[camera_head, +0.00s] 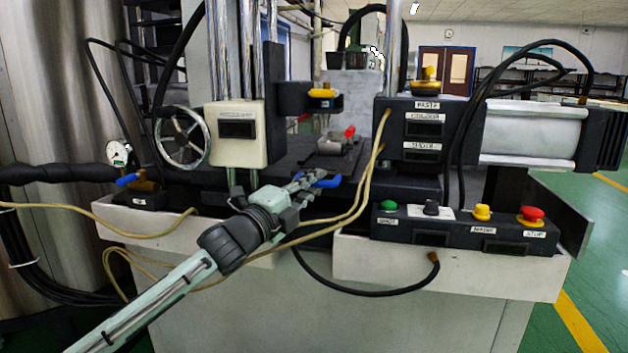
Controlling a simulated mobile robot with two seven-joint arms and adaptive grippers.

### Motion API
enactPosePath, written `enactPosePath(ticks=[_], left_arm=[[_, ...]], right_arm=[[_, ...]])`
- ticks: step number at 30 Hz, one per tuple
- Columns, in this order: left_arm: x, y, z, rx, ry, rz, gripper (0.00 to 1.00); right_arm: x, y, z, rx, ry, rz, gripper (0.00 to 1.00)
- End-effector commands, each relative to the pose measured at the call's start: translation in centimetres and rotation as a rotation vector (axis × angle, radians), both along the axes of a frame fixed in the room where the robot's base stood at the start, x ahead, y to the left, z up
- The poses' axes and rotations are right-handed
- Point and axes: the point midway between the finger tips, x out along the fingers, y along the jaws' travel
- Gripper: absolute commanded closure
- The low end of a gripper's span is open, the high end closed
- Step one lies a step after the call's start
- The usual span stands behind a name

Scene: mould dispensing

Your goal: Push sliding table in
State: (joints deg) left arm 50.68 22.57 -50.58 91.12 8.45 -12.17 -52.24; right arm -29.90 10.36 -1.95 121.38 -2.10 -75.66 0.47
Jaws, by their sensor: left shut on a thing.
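The sliding table (283,173) is a dark flat plate in the middle of the machine, between the white gauge box and the cylinder block. A blue handle (326,182) sticks out at its front. My left gripper (313,181) reaches in from the lower left and is shut on the blue handle; its fingers cover part of it. A small grey metal mould (333,146) with a red knob (350,131) sits toward the back of the table. My right gripper is not in view.
A control panel (462,230) with green, black, yellow and red knobs stands right of the gripper. Beige hoses (369,178) hang close to the gripper. A handwheel (182,138) and a blue-handled valve (130,181) are at left. Green floor is clear at right.

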Motion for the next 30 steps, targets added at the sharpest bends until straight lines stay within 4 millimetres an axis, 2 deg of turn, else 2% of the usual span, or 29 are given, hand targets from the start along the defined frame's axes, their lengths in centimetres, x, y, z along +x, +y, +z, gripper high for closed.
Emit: enactPosePath(ticks=[14, 15, 20, 30], left_arm=[[0.14, 0.14, 0.00, 0.000, 0.001, 0.004, 1.00], [0.13, 0.15, -0.02, 0.000, 0.001, 0.004, 0.87], [0.09, 0.11, -0.04, 0.001, 0.002, 0.003, 0.67], [-0.12, 0.15, -0.13, 0.000, 0.001, 0.001, 0.66]], right_arm=[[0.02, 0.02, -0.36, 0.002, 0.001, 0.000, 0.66], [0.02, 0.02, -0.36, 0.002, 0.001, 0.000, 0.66], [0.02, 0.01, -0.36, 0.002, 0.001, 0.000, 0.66], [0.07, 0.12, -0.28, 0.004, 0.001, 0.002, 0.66]])
